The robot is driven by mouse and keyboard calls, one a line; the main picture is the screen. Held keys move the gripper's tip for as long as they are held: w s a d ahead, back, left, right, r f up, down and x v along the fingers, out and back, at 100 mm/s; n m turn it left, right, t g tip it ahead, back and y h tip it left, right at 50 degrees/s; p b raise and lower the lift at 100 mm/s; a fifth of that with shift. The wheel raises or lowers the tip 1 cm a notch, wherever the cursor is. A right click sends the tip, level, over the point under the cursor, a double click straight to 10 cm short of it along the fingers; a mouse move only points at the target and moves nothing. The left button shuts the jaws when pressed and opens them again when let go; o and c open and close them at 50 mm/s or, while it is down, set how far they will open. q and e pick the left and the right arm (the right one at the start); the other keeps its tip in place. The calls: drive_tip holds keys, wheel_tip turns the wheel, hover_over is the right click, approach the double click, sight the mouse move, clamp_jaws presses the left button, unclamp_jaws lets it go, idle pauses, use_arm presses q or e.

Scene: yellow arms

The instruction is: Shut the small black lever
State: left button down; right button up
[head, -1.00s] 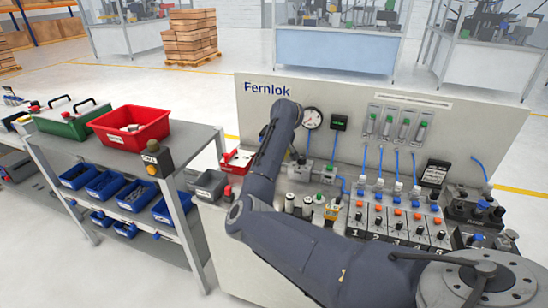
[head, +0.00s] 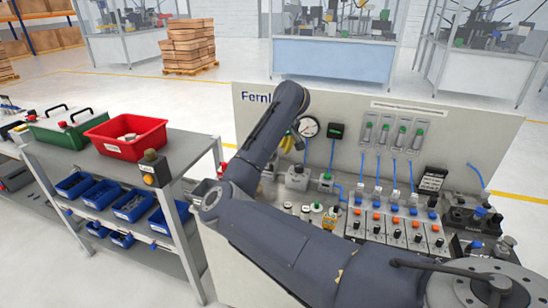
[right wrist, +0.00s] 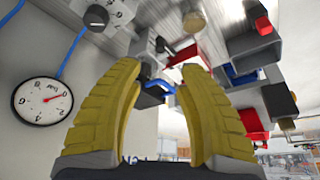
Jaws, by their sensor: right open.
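My right gripper (head: 288,144) shows its yellow fingers just behind my dark forearm, left of the round gauge (head: 308,127). In the right wrist view the right gripper (right wrist: 163,70) is open and empty, its two ribbed yellow fingers apart. A blue handle (right wrist: 157,88) and a red handle (right wrist: 184,55) show in and beyond the gap, on grey fittings. I cannot clearly single out the small black lever; my arm covers part of the panel's left side. The left gripper is not in view.
A gauge (right wrist: 42,101) stands left of the fingers. A row of valves with orange buttons (head: 395,220) fills the panel's right. A shelf cart with a red bin (head: 125,137) stands at left. A dark box with a tan knob (right wrist: 280,98) sits right of the fingers.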

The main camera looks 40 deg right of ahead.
drive_tip(key=shift+v, duration=1.1)
